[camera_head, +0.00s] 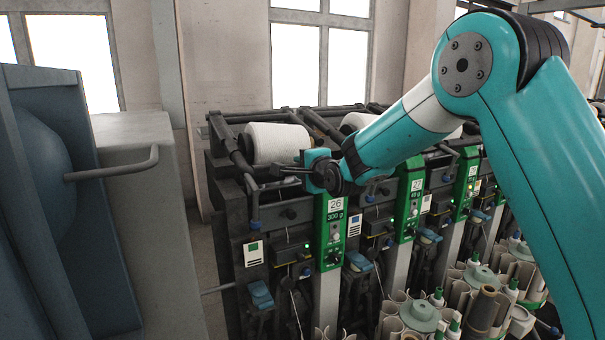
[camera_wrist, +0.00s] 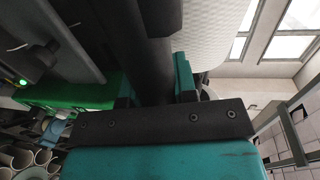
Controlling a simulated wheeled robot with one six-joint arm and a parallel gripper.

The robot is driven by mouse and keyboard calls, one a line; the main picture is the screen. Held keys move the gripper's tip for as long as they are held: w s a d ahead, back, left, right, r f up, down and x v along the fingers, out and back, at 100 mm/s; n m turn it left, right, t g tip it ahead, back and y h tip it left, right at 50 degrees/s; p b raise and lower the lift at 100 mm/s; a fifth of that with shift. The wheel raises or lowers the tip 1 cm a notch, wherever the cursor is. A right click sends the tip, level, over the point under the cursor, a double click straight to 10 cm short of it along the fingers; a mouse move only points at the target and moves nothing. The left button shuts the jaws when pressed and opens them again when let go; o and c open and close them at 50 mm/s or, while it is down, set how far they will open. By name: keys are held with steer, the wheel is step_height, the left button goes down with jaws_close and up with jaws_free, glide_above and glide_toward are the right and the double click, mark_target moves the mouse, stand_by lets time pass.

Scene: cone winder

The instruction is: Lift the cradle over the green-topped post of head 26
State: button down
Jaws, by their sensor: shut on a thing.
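The post of head 26 (camera_head: 331,228) has a green top panel with labels reading 26 and 300 g. My gripper (camera_head: 293,172) is just left of and above this green top, in front of the white yarn package (camera_head: 277,143). In the wrist view my gripper (camera_wrist: 155,88) is shut on a dark bar of the cradle (camera_wrist: 150,45), one finger on each side. The white package (camera_wrist: 218,30) is close beside the bar. A green surface (camera_wrist: 70,92) lies left of the gripper. The fingertips are small and partly hidden in the head view.
Heads 27 (camera_head: 411,195) and beyond continue to the right with similar green panels. Bobbins and tubes (camera_head: 480,305) stand low at the right front. A grey cabinet with a bar handle (camera_head: 115,170) stands at the left. Windows (camera_head: 297,60) are behind.

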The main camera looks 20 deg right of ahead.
steer(key=r, duration=0.5)
steer(key=s+r+p, duration=0.1)
steer(key=r, duration=0.1)
steer(key=shift+d+r, duration=0.1)
steer(key=shift+r, duration=0.25)
steer(key=shift+f, duration=0.1)
steer(key=c, duration=0.9)
jaws_free()
steer(key=shift+s, duration=0.15)
steer(key=b+v, duration=0.7)
steer(key=v, duration=1)
steer(key=shift+d+b, duration=0.15)
steer(key=shift+b, duration=0.25)
steer(key=shift+s, duration=0.1)
